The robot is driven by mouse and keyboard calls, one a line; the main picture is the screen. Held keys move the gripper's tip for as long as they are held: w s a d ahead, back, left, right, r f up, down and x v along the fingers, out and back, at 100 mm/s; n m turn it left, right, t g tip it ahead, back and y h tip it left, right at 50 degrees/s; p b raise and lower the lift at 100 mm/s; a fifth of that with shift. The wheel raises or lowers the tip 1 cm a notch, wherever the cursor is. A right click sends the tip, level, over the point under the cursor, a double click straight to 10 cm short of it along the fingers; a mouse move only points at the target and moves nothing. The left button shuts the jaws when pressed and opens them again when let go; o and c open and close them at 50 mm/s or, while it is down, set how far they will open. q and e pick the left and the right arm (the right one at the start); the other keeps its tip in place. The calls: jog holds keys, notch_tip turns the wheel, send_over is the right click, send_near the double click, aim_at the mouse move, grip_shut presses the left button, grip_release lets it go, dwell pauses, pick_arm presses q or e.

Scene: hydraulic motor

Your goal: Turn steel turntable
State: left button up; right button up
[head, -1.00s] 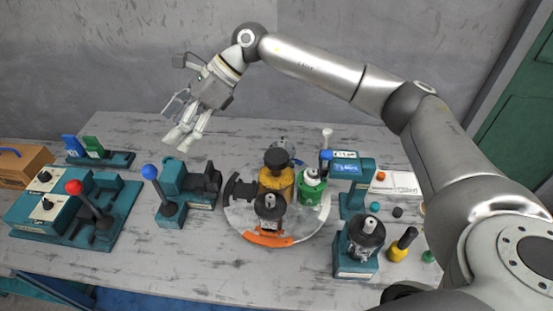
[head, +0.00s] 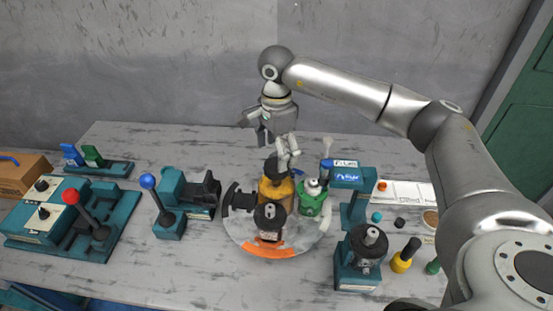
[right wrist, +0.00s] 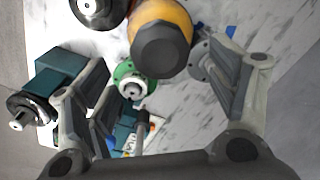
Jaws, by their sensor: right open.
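The round steel turntable (head: 238,232) lies on the bench near its middle, with an orange arc (head: 268,252) along its front edge. It bears a yellow part with a black top (head: 271,192), a green part (head: 312,200), a dark motor-like part (head: 269,220) and a dark bracket (head: 236,200). My right gripper (head: 289,165) is above the rear of the turntable, close to the yellow part. In the right wrist view its fingers (right wrist: 160,105) are spread, with the yellow part (right wrist: 160,38) and green part (right wrist: 133,83) beyond them. Contact cannot be told. My left gripper is out of view.
Left of the turntable stand a blue-knobbed lever fixture (head: 160,200) and a teal control box with a red-knobbed lever (head: 85,212). To the right are a teal stand (head: 354,200), a teal motor unit (head: 358,262) and a yellow-black tool (head: 404,258).

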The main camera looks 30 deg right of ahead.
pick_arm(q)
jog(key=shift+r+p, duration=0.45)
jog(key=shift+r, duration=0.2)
pick_arm(e)
jog(key=shift+f, duration=2.2)
jog(key=shift+c, duration=0.2)
